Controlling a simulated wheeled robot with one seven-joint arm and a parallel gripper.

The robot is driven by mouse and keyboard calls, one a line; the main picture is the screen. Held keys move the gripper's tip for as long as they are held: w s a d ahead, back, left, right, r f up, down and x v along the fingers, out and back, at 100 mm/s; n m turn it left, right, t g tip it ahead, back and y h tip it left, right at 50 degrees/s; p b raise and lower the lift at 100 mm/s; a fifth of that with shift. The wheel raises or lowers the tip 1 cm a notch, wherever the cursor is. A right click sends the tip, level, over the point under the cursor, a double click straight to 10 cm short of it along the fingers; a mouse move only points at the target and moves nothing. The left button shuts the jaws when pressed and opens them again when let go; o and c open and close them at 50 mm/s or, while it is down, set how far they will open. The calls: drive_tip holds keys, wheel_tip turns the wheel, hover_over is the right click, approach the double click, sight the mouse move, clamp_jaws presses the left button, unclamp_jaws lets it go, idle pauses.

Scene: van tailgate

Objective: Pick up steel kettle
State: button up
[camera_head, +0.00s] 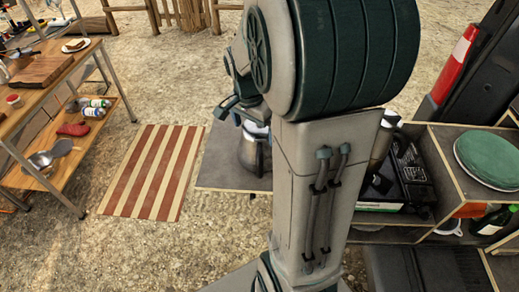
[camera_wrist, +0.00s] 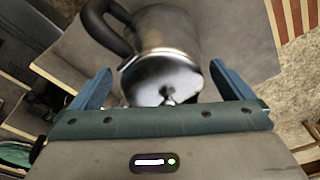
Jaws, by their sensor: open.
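The steel kettle (camera_wrist: 168,60) is in the upper middle of the wrist view, with its shiny lid toward the camera and its black handle (camera_wrist: 105,27) at upper left. My gripper (camera_wrist: 168,85) is open, with one blue-green finger on each side of the kettle's lid; I cannot tell whether either touches it. In the head view the kettle (camera_head: 254,152) stands on a grey board (camera_head: 215,170), partly hidden by my arm. My gripper (camera_head: 243,108) is just above it there, largely hidden behind the arm.
A striped mat (camera_head: 150,170) lies on the gravel. A wooden table (camera_head: 35,85) with a lower shelf of items stands at left. At right are a black stove (camera_head: 408,175) and a shelf unit (camera_head: 450,165) with a green round item (camera_head: 488,158). Gravel between is clear.

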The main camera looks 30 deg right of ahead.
drive_tip(key=shift+w+d+f, duration=0.1)
drive_tip(key=shift+d+f, duration=0.1)
drive_tip(key=shift+f, duration=1.15)
drive_tip(key=c, duration=1.3)
drive_tip(key=shift+o, duration=0.2)
drive_tip(key=shift+r, duration=0.1)
